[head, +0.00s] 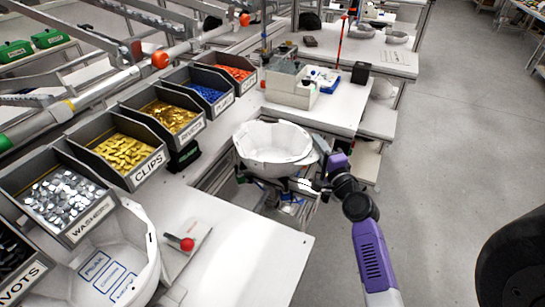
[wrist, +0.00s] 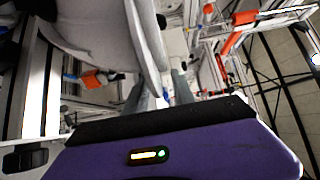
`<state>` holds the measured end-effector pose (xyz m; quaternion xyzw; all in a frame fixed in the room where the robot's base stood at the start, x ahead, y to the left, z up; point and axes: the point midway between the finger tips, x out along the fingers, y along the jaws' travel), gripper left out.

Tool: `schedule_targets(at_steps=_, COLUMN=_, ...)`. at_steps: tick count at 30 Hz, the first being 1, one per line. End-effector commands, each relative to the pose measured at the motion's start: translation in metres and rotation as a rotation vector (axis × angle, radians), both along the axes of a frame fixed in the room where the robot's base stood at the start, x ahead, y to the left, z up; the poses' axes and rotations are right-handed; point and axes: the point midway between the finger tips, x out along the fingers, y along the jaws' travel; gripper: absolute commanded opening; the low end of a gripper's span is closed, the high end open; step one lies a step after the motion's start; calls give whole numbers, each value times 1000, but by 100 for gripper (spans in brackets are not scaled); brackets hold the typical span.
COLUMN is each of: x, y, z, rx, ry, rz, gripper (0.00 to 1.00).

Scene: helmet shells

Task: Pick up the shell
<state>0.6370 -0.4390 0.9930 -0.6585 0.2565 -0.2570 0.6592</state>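A white helmet shell (head: 270,148) sits, hollow side up, at the gap between two white benches in the head view. A dark support shows under it. My gripper (head: 308,186) is low at the shell's right front side, with the purple wrist behind it. In the wrist view the shell (wrist: 112,30) fills the upper left, and its edge comes down close to the grey fingers (wrist: 158,92).
Another white shell (head: 140,250) lies at the lower left, near a red-knobbed plate (head: 187,244). Parts bins, including the clips bin (head: 125,150), line the left. A bench (head: 335,112) with boxes stands behind the shell.

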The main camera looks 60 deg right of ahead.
Motion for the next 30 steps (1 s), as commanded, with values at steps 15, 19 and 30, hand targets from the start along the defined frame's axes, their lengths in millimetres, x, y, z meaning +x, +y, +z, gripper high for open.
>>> schedule_targets(at_steps=15, x=-1, y=0, z=0, rx=-1, ry=1, rz=0, gripper=0)
schedule_targets(at_steps=19, x=-1, y=0, z=0, rx=-1, ry=1, rz=0, gripper=0)
schedule_targets(at_steps=30, x=-1, y=0, z=-1, rx=0, ry=1, rz=0, gripper=0)
